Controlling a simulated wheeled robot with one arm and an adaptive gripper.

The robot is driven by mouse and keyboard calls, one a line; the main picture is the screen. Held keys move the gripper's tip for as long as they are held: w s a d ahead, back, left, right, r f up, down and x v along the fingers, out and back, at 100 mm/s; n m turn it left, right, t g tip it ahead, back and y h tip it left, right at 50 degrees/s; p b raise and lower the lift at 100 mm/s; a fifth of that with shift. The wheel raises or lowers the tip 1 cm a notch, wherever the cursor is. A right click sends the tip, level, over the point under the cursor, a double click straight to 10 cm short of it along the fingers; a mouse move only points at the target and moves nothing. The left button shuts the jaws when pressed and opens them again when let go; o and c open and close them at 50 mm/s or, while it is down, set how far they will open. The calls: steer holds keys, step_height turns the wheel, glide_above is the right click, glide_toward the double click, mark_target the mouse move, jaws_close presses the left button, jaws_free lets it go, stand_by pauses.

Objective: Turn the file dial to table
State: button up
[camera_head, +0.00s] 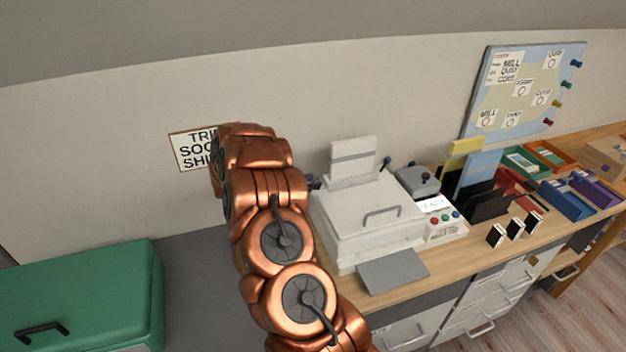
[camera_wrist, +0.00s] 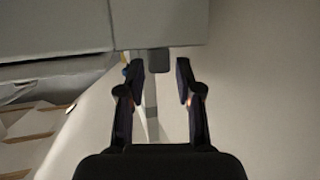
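I cannot tell for sure which part is the file dial. In the wrist view a small dark grey block (camera_wrist: 159,60) juts from the lower edge of a pale grey housing (camera_wrist: 165,25). My gripper (camera_wrist: 160,68) is open, its two dark fingertips on either side of this block with a narrow gap at each side. In the head view my copper arm hides most of the gripper; dark parts show beside the white printer-like machine (camera_head: 365,215). No label or setting on the block is readable.
A grey box with dark knobs (camera_head: 418,180) and a panel of coloured buttons (camera_head: 445,222) stand right of the machine on the wooden desk (camera_head: 450,265). Black holders (camera_head: 490,203) and coloured trays stand farther right. A green case (camera_head: 85,295) is at left.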

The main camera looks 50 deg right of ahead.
steer(key=shift+x, duration=0.8)
jaws_close()
